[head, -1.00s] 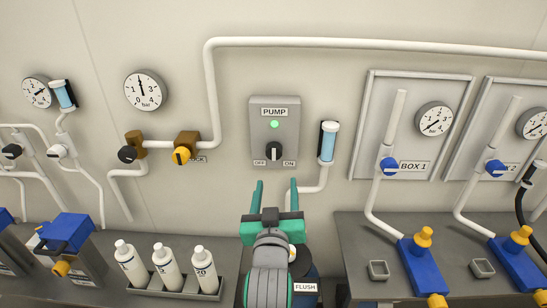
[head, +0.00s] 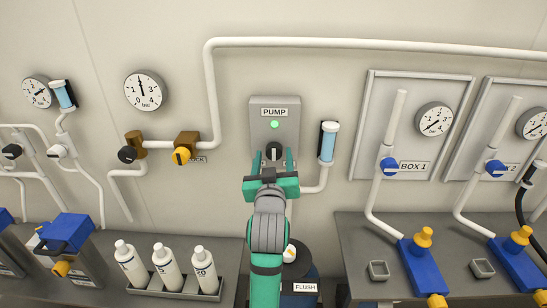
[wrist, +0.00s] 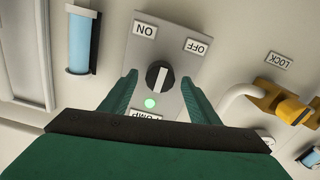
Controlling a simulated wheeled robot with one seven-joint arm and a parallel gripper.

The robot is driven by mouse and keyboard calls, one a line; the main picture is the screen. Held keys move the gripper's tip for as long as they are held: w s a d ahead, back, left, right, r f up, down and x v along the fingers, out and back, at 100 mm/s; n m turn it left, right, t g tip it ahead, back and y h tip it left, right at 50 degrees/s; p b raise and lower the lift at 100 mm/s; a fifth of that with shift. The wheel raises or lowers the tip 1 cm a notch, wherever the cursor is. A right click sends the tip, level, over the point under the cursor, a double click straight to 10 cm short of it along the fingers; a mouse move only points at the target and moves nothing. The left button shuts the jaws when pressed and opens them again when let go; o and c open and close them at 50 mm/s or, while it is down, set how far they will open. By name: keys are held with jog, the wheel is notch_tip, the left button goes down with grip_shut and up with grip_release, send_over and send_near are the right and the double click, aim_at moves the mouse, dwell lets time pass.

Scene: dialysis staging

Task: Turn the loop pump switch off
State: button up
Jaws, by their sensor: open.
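The pump switch is a black round knob (head: 274,149) with a white mark, on a grey PUMP panel (head: 288,128) on the wall. A green lamp (head: 275,125) is lit above it. In the wrist view the knob (wrist: 154,80) shows upside down, near the ON label (wrist: 145,30) and OFF label (wrist: 196,46); I cannot tell for sure which one its mark points to. My gripper (head: 273,158) is open in front of the panel. In the wrist view its fingers (wrist: 159,84) stand on either side of the knob, apart from it. The head view hides the lower panel labels.
A yellow valve handle (head: 181,156) on a pipe is left of the panel. A blue-and-white cylinder (head: 327,142) is close on the right. Bottles (head: 166,265) stand in a tray below left. A dark FLUSH container (head: 300,275) is below my arm.

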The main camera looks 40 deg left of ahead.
jog(key=shift+w+a, duration=0.15)
jog(key=shift+w, duration=0.05)
jog(key=c, duration=1.1)
jog(key=shift+o, duration=0.2)
